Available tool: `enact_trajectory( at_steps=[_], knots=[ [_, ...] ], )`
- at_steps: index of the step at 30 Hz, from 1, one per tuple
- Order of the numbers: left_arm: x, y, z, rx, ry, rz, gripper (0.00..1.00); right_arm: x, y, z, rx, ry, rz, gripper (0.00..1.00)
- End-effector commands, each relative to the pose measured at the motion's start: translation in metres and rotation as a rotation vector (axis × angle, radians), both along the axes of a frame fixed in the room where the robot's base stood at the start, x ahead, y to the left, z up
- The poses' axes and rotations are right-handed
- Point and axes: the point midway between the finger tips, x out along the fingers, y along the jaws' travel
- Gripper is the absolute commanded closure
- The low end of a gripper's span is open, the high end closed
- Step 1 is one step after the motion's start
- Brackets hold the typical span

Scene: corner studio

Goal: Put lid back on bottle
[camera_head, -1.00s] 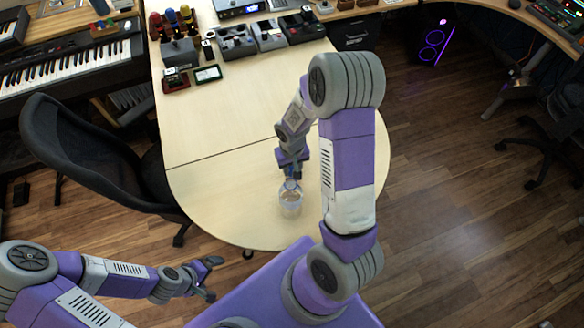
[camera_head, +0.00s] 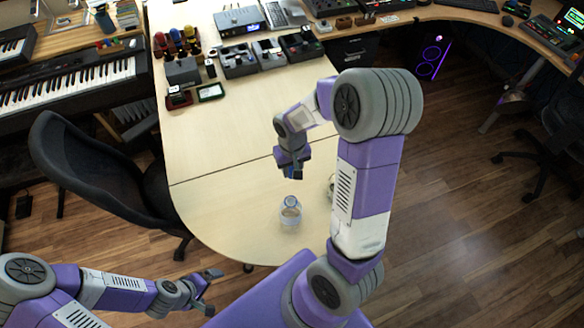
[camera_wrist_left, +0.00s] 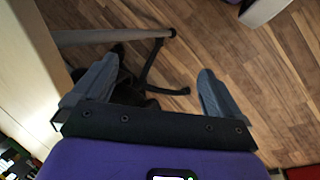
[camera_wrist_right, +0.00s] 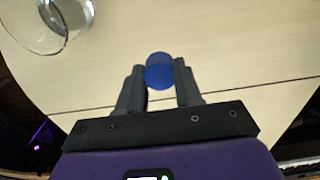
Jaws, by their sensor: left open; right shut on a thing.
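My right gripper (camera_wrist_right: 159,68) is shut on a blue round lid (camera_wrist_right: 160,77), held between its fingertips above the table. The clear bottle (camera_head: 290,215) stands upright on the near end of the pale table in the head view. In the right wrist view the clear bottle (camera_wrist_right: 40,25) is at the upper left, apart from the lid and cut by the frame edge. My left gripper (camera_head: 212,289) is open and empty, off the table over the floor.
A small object (camera_head: 332,188) right of the bottle is partly hidden by my right arm. A black chair (camera_head: 95,165) stands against the table's left side. Several devices (camera_head: 240,60) fill the far table. The tabletop (camera_head: 225,200) left of the bottle is clear.

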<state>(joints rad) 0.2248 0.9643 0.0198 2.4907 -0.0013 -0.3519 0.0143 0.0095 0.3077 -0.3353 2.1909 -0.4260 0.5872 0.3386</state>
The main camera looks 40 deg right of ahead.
Motion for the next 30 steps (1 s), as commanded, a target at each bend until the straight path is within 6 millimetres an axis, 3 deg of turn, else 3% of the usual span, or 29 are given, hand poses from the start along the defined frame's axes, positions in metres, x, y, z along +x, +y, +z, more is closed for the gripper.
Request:
enact_trajectory(
  at_steps=[5,13,17,26,30],
  knots=[
    [0.000,0.000,0.000,0.000,0.000,0.000,0.05,0.005,0.009,-0.001,0.001,0.000,0.025,0.93],
    [0.000,0.000,0.000,0.000,0.000,0.000,0.05,0.039,0.092,-0.004,0.001,0.001,0.241,0.93],
    [0.000,0.000,0.000,0.000,0.000,0.000,0.05,0.046,0.120,-0.004,-0.001,0.000,0.305,0.93],
    [0.000,0.000,0.000,0.000,0.000,0.000,0.06,0.047,0.124,-0.004,0.000,0.000,0.316,0.93],
    [0.000,0.000,0.000,0.000,0.000,0.000,0.28,0.047,0.124,-0.004,0.000,0.000,0.316,0.93]
  ],
)
